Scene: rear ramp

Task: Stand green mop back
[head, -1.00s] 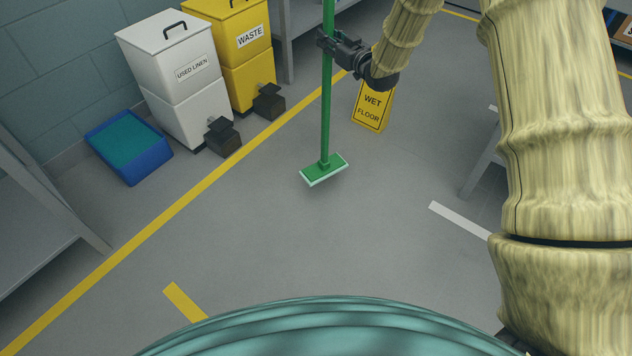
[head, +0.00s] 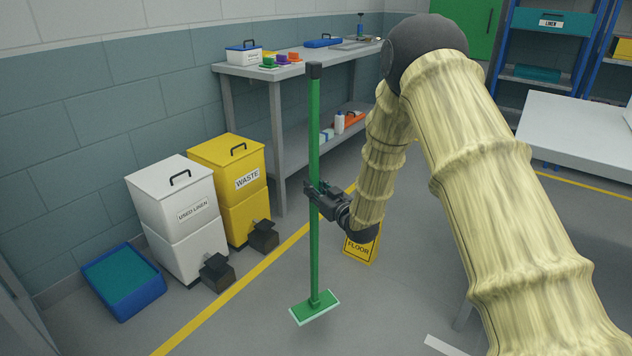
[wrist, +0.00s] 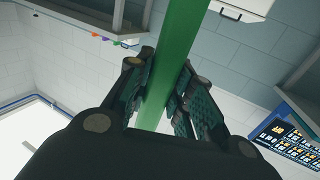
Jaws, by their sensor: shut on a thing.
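The green mop (head: 314,150) stands nearly upright in the head view, with a dark cap on top of its handle. Its flat green head with a pale edge (head: 315,307) is at the bottom, over the grey floor; I cannot tell whether it touches. My gripper (head: 314,191) is shut on the handle around its middle. In the wrist view the green handle (wrist: 172,65) runs between the two fingers of my gripper (wrist: 170,90).
A blue tray (head: 158,289) lies left by the wall. A white used linen bin (head: 172,198) and a yellow waste bin (head: 228,160) stand beside it. A grey table (head: 290,73) stands behind the mop. A yellow wet floor sign (head: 358,250) is partly behind my arm. Floor in front is clear.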

